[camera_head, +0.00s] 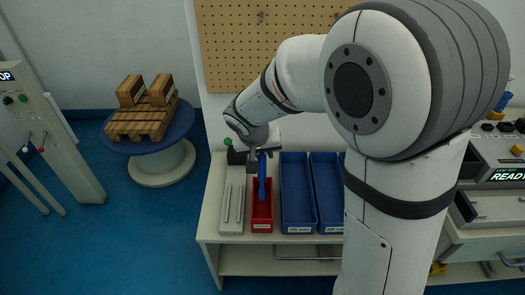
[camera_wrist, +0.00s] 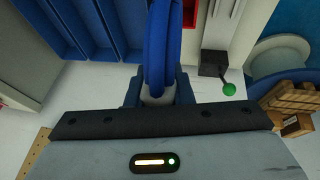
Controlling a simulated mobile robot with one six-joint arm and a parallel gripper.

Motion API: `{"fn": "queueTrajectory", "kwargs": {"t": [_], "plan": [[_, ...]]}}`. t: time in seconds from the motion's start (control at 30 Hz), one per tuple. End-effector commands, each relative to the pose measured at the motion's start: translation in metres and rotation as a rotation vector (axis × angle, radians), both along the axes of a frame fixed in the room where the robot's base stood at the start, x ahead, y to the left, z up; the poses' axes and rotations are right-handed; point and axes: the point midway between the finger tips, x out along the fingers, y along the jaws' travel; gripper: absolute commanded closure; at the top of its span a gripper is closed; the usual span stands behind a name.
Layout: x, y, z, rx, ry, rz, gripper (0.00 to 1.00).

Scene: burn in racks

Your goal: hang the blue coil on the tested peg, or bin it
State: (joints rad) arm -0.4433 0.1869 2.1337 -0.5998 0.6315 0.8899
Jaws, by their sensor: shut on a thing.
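The blue coil (camera_head: 262,178) hangs below my gripper (camera_head: 262,152) in the head view, in front of and above the red bin (camera_head: 262,226). In the wrist view the coil (camera_wrist: 166,45) stands out from between the two fingers of my gripper (camera_wrist: 158,95), which are shut on it. A corner of the red bin (camera_wrist: 190,8) shows beside the coil there. The pegboard (camera_head: 225,50) is on the wall behind; my arm hides part of it. I cannot tell which peg is the tested one.
Blue bins (camera_head: 297,229) stand right of the red bin, partly behind my arm. A slotted grey fixture (camera_head: 232,210) and a green-knobbed lever (camera_head: 228,143) are to its left. A pallet with wooden boxes (camera_head: 142,122) sits on a round blue table. A READY machine (camera_head: 502,150) is at right.

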Motion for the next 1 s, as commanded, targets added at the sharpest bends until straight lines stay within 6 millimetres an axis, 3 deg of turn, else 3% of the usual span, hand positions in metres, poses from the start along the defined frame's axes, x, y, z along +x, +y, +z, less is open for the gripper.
{"fn": "queueTrajectory", "kwargs": {"t": [1.0], "plan": [[0.001, -0.001, -0.093, 0.001, -0.001, -0.003, 1.00]]}}
